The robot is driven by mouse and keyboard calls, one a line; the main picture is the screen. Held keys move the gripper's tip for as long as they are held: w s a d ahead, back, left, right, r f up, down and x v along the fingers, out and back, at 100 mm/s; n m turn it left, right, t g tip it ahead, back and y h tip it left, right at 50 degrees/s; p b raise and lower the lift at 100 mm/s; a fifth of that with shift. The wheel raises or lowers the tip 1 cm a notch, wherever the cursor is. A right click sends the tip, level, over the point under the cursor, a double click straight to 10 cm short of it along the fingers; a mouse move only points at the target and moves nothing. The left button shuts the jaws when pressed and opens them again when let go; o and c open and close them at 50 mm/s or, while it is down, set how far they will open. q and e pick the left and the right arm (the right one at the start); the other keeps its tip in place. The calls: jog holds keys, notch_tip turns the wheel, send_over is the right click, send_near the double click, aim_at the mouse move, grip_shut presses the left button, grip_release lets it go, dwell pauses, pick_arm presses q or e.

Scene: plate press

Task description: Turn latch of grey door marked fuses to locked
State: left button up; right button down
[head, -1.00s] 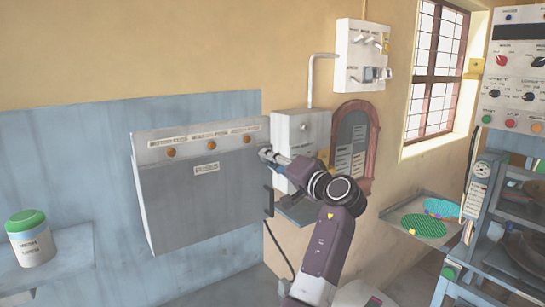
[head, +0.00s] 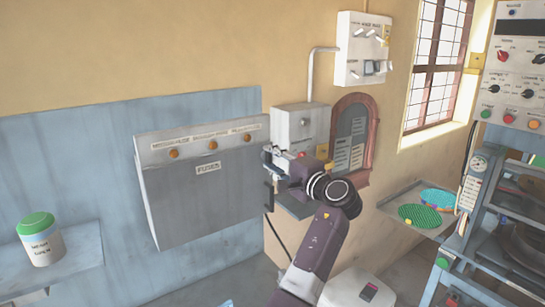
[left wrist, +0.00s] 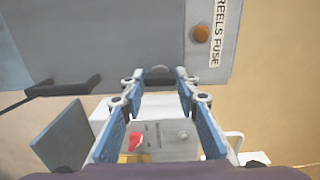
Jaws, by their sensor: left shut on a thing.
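The grey door marked FUSES (head: 200,200) is the front of a wall cabinet and looks shut. In the left wrist view, the door (left wrist: 110,35) fills the top. My left gripper (head: 268,156) is at the door's right edge. In the left wrist view, its blue fingers (left wrist: 160,78) reach to that edge and are shut on a small dark piece, likely the latch (left wrist: 160,71), mostly hidden between the fingertips. I cannot read the latch's angle or any locked mark. My right gripper is not in view.
A black handle (head: 268,196) sits low on the door's right edge. Right of the cabinet are a grey box (head: 297,122) and a brown-framed board (head: 352,133). A white switch panel (head: 361,48) hangs above. A jar (head: 40,243) stands on the left shelf.

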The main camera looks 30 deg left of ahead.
pick_arm(q)
jog(key=shift+r, duration=0.15)
jog(key=o, duration=1.1)
jog(key=shift+a, duration=0.15)
jog(key=shift+o, duration=0.2)
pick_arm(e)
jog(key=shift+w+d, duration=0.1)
pick_arm(q)
jog(key=v, duration=1.2)
